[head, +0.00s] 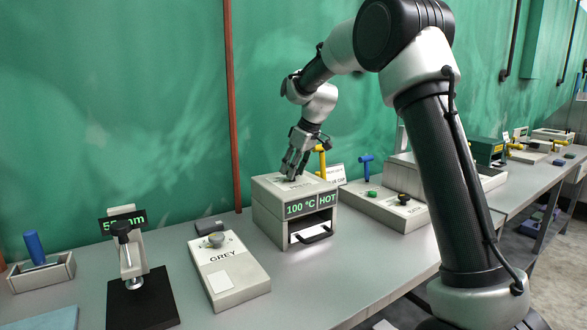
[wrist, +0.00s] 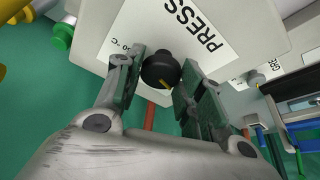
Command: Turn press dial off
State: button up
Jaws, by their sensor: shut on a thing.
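The press (head: 268,207) is a pale box on the bench in the head view, with green displays reading "100 °C" and "HOT" and a dark handle at its front opening. My gripper (head: 291,177) points down at the top of the press. In the wrist view the black round press dial (wrist: 160,70) sits between my gripper's fingers (wrist: 157,85), which are shut on it. A yellow pointer mark shows on the dial. The label beside it reads "PRESS" and, partly hidden by a finger, a temperature ending in "0 °C". In the head view the dial is mostly hidden by my gripper.
A box marked "GREY" (head: 228,272) with a knob stands left of the press. Farther left are a stand with a black base (head: 142,302) and a blue-handled tool (head: 35,247). A pale box with green and black knobs (head: 385,207) stands to the right. Bare bench lies in front.

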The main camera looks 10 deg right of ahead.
jog(key=o, duration=1)
jog(key=shift+r, duration=0.1)
jog(key=v, duration=1.1)
jog(key=shift+s+d+r, duration=0.1)
jog(key=shift+r, duration=0.25)
